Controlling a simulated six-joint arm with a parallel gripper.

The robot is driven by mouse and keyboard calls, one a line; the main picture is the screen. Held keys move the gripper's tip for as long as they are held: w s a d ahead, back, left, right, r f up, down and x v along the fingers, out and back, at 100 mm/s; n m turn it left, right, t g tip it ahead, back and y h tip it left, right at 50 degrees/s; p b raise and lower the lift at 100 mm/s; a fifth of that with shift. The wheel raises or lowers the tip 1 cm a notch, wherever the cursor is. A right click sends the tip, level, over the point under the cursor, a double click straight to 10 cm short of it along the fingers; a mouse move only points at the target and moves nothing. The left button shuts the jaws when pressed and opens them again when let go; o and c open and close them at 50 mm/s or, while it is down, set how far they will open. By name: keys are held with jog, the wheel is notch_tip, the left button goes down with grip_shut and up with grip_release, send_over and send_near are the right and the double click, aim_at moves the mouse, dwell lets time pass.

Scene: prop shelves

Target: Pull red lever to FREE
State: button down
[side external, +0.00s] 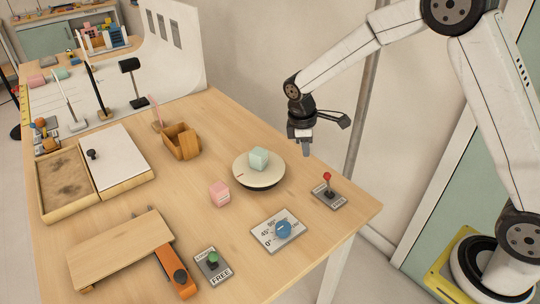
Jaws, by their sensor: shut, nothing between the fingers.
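The red lever (327,180) stands on a small grey plate (330,200) near the right edge of the wooden table. Its knob is up, and the lettering on its plate is too small to read. My gripper (306,150) is shut and empty, pointing down. In the picture it is above and slightly left of the red lever, apart from it.
A round turntable (258,179) carries a mint cube (258,158). A pink cube (220,193), a blue dial (283,230) and a green lever (213,259) with a FREE label are to the left. A wooden box (182,144) stands farther back.

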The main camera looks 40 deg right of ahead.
aim_at(328, 184)
jog(key=shift+w+d+f+n+g+h, duration=0.15)
jog(key=shift+w+f+n, duration=0.15)
jog(key=shift+w, duration=0.25)
jog(key=shift+w+a+f+n+g+h, duration=0.1)
jog(key=shift+w+f+n, duration=0.2)
jog(key=shift+w, duration=0.3)
jog(key=shift+w+d+f+n+g+h, duration=0.1)
jog(key=shift+w+f+n+g+h, duration=0.1)
jog(key=shift+w+n, duration=0.3)
jog(key=x, duration=0.9)
jog(key=shift+f, duration=0.25)
jog(key=shift+s+d+f, duration=0.25)
jog(key=shift+s+d, duration=0.4)
jog(key=shift+d, duration=0.35)
jog(key=shift+s+d, duration=0.5)
jog(key=shift+d, duration=0.2)
